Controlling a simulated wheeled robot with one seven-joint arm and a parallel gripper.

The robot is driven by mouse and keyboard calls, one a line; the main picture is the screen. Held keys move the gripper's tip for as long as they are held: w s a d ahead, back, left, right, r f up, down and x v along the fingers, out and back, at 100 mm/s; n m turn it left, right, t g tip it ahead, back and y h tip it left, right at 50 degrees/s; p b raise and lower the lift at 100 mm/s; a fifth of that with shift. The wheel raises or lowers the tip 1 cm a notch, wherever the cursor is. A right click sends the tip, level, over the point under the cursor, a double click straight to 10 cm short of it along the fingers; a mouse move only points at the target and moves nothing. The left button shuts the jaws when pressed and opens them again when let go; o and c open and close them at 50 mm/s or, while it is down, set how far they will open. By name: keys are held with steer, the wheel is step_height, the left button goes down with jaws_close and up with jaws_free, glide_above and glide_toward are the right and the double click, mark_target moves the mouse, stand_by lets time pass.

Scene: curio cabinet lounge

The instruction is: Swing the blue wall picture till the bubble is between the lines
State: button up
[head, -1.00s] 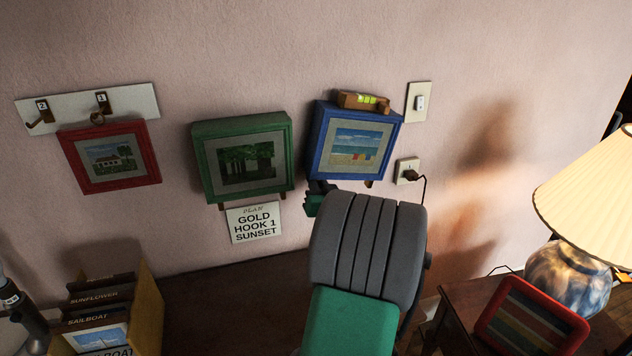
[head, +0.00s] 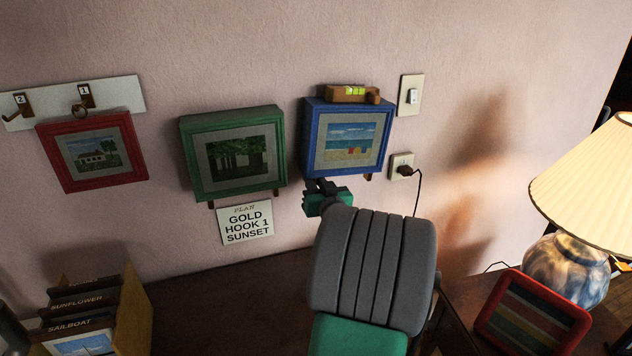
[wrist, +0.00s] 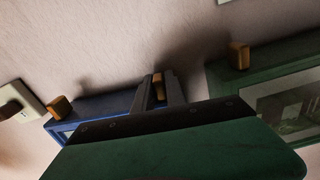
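The blue wall picture (head: 309,140), a beach scene in a blue box frame, hangs on the wall and looks nearly straight. A wooden spirit level (head: 373,97) with a yellow-green vial (head: 355,91) sits on its top edge. The bubble and lines are too small to read. My gripper (head: 321,186) is at the picture's lower left corner. In the wrist view, my gripper's fingers (wrist: 159,90) are closed around a wooden peg (wrist: 157,78) under the blue frame (wrist: 100,104). A second peg (wrist: 60,106) is free at the frame's other lower corner.
A green picture (head: 188,160) hangs close on the left, with a sign (head: 245,222) below. A red picture (head: 93,187) hangs from a hook board (head: 120,93). A switch (head: 411,96) and a plugged outlet (head: 397,160) are right. A lamp (head: 590,185) stands far right.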

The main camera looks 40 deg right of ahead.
steer(key=o, duration=0.4)
steer(key=shift+c, duration=0.2)
steer(key=b+v, duration=0.1)
steer(key=v, duration=0.7)
steer(key=shift+b, duration=0.35)
steer(key=shift+w, duration=0.1)
